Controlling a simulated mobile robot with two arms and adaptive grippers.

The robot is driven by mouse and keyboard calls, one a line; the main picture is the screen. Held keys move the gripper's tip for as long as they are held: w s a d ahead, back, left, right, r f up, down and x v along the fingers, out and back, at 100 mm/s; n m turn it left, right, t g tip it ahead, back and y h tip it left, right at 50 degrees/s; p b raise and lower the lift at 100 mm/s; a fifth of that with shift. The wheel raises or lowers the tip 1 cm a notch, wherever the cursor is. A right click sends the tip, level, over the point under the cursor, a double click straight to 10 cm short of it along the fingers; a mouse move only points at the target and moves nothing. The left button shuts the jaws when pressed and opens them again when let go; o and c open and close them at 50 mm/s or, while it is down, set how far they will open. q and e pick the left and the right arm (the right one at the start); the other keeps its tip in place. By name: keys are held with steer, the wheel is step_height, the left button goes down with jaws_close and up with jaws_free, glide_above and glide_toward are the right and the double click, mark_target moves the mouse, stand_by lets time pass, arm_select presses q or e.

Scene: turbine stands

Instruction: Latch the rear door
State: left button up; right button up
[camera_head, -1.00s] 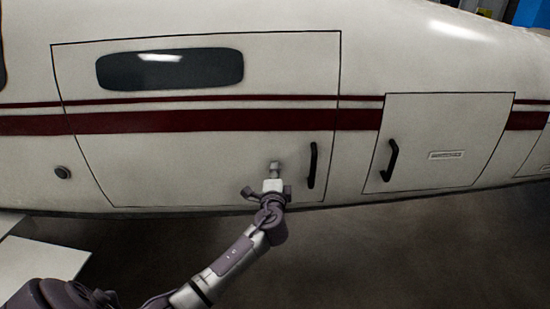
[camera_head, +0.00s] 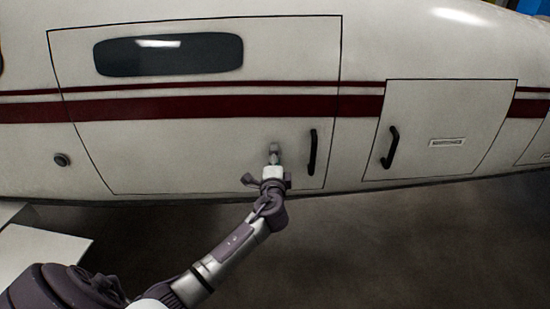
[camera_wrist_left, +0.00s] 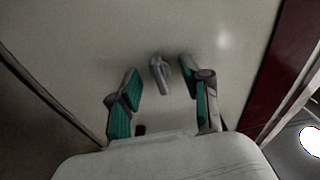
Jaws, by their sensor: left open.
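A large white door (camera_head: 190,155) with a dark window is set in the aircraft side and looks closed, its dark outline unbroken. A small grey metal latch handle (camera_head: 275,150) sits low on it, left of a black grab handle (camera_head: 313,152). My left gripper (camera_head: 270,175) is just below the latch handle in the head view. In the left wrist view the latch handle (camera_wrist_left: 161,76) lies between the two green-padded fingers of the open left gripper (camera_wrist_left: 159,70), apart from both. Its depth against the fingertips is hard to judge. My right gripper is not in view.
A smaller door panel (camera_head: 440,130) with its own black handle (camera_head: 390,148) is to the right. A round dark knob (camera_head: 61,160) is at the lower left. A pale flat surface (camera_head: 40,258) shows at the left; the floor below the fuselage is clear.

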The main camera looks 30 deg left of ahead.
arm_select(q)
steer(key=shift+p+v, duration=0.45)
steer(key=shift+v, duration=2.1)
steer(key=shift+f, duration=0.1)
steer(key=s+d+f+n+g+h+b, duration=0.15)
steer(key=s+f, duration=0.35)
steer(key=f, duration=0.8)
steer(key=s+d+f+g+h+b, duration=0.1)
steer(key=s+d+f+g+h, duration=0.3)
steer(key=f, duration=0.9)
steer(key=s+f+g+h+b, duration=0.15)
steer(key=s+f, duration=0.35)
steer(key=f, duration=0.8)
steer(key=s+d+f+n+g+h, duration=0.1)
steer(key=s+d+f+n+g, duration=0.1)
steer(key=s+f, duration=0.5)
steer(key=s+d+f+n+g+b, duration=0.1)
steer(key=s+f, duration=0.7)
steer(key=s, duration=1)
steer(key=s+d+f+n+g+h+b, duration=0.1)
steer(key=s+d+f+n+g, duration=0.3)
steer(key=s+f, duration=0.3)
steer(key=s, duration=0.5)
steer(key=shift+s+d+f+h, duration=0.25)
steer(key=shift+d+f+h, duration=0.05)
steer(key=shift+d, duration=0.05)
